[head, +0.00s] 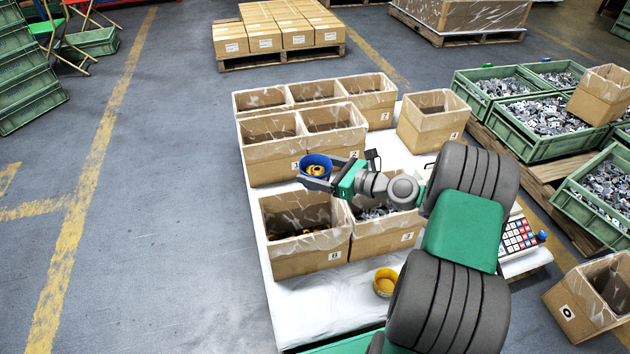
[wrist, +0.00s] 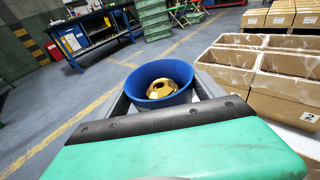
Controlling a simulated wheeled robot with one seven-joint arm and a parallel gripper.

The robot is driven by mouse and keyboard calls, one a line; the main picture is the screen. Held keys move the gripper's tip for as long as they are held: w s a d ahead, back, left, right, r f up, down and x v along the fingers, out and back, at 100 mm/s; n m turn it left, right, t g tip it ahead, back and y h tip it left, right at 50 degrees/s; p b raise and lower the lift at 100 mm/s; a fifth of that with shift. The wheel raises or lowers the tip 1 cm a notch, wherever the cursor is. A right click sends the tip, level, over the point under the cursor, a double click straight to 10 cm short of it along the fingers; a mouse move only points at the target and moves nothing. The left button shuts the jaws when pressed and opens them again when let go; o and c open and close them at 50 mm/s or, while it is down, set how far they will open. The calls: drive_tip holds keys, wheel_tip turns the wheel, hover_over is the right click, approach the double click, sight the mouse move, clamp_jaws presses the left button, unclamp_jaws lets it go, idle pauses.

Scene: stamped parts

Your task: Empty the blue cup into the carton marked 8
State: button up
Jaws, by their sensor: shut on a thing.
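The blue cup (head: 314,161) is held by my gripper (head: 313,180), whose fingers are shut on it from either side. In the wrist view the blue cup (wrist: 160,82) has its opening up, and a yellow, nut-like metal part (wrist: 170,80) lies inside. The carton that appears marked 8 (head: 308,258) stands open at the front left of the white table, with a few yellowish parts in its dark inside. In the head view the cup is raised, just behind this carton's opening and in front of the carton marked 1 (head: 270,168).
More open cartons (head: 375,105) stand at the back. The floor left of the table (head: 290,325) is clear.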

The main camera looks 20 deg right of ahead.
drive_tip(key=w+a+f+n+g+h+p, duration=0.1)
drive_tip(key=w+f+n+g+h, duration=0.1)
drive_tip(key=f+n+h, duration=0.2)
drive_tip(key=w+f+n+g+h+p, duration=0.2)
drive_tip(key=f+n+g+h, duration=0.1)
drive_tip(key=f+h, duration=0.3)
wheel_tip(320, 180, down, 2)
drive_tip(key=shift+w+a+f+n+h, duration=0.1)
drive_tip(key=shift+w+a+n+h, duration=0.1)
drive_tip(key=shift+a+n+h, duration=0.25)
drive_tip(key=h+b, duration=0.1)
drive_tip(key=a+f+n+h+b, duration=0.1)
drive_tip(key=h, duration=0.1)
drive_tip(key=shift+a+f+n+h+b, duration=0.15)
drive_tip(key=shift+f+n+h+b, duration=0.1)
drive_tip(key=shift+h+b, duration=0.15)
drive_tip(key=h+b, duration=0.1)
drive_tip(key=a+n+h+b, duration=0.1)
drive_tip(key=h+b, duration=0.1)
drive_tip(key=r+h+b, duration=0.1)
drive_tip(key=h+b, duration=0.1)
drive_tip(key=shift+a+n+t, duration=0.3)
drive_tip(key=shift+f+b, duration=0.1)
drive_tip(key=shift+b, duration=0.25)
idle(0.3)
